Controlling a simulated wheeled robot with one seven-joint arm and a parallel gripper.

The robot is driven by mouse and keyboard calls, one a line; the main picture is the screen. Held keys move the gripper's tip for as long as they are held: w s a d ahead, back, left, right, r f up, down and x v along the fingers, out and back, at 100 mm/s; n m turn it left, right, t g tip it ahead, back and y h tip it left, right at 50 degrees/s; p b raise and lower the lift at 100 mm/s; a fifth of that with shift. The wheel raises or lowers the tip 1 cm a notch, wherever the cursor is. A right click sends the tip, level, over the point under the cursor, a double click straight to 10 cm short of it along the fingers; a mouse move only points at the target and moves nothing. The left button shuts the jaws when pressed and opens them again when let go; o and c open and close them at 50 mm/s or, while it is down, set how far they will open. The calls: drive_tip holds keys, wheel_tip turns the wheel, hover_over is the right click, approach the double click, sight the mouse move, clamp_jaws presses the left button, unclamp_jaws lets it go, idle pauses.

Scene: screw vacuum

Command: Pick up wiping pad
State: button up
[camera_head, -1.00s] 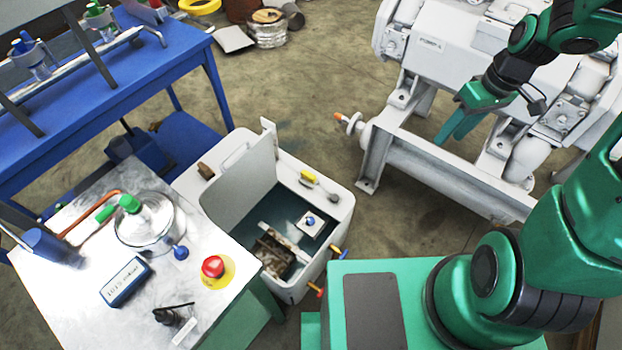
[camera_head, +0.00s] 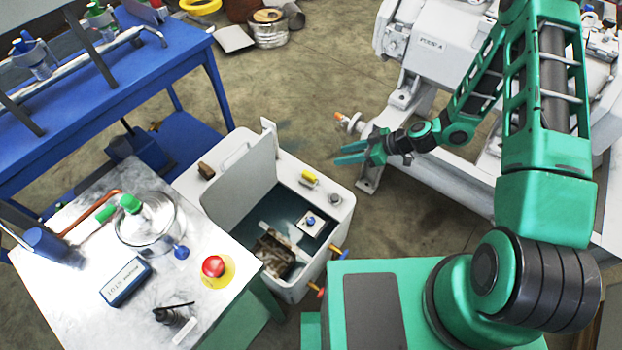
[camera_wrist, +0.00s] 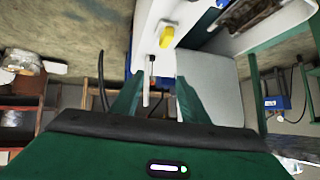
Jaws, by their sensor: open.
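I cannot tell for sure which object is the wiping pad. One candidate is a small yellow piece (camera_head: 309,177) on the rim of the white tank, seen also in the wrist view (camera_wrist: 167,36). Another is a white square plate with a blue knob (camera_head: 303,226) inside the tank. My gripper (camera_head: 350,154) is open and empty. It hovers above and to the right of the yellow piece in the head view, its fingers pointing left. The wrist view shows both fingers (camera_wrist: 157,85) apart, with a pale rod behind the gap.
The open white tank (camera_head: 342,208) has a raised lid (camera_head: 238,185) left of the yellow piece. A metal-topped table (camera_head: 80,318) stands left, holding a red button (camera_head: 213,266) and a blue box (camera_head: 125,282). A large white pump (camera_head: 430,55) stands behind my arm.

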sight(304, 173)
drive_tip(key=a+f+t, duration=0.1)
drive_tip(key=a+f, duration=0.1)
drive_tip(key=f, duration=0.1)
drive_tip(key=a+f+t, duration=0.1)
drive_tip(key=a+f, duration=0.1)
drive_tip(key=f, duration=0.1)
drive_tip(key=a+f+m+t+y, duration=0.1)
drive_tip(key=a+f, duration=0.1)
drive_tip(key=f, duration=0.2)
drive_tip(key=shift+s+a+t, duration=0.25)
drive_tip(key=shift+t, duration=0.15)
drive_tip(key=shift+s+a+f+m+t, duration=0.1)
drive_tip(key=shift+a+f+m+t, duration=0.1)
drive_tip(key=shift+f, duration=0.2)
drive_tip(key=shift+a+f+m+t, duration=0.1)
drive_tip(key=shift+f+t, duration=0.1)
drive_tip(key=shift+f, duration=0.15)
drive_tip(key=x, duration=0.5)
drive_tip(key=shift+a+f, duration=0.15)
drive_tip(key=x, duration=0.4)
drive_tip(key=shift+s+f, duration=0.2)
drive_tip(key=shift+s, duration=0.05)
drive_tip(key=shift+w+a+f, duration=0.25)
drive_tip(key=shift+w+a, duration=0.2)
drive_tip(key=shift+a, duration=0.05)
drive_tip(key=shift+c, duration=0.3)
clamp_jaws()
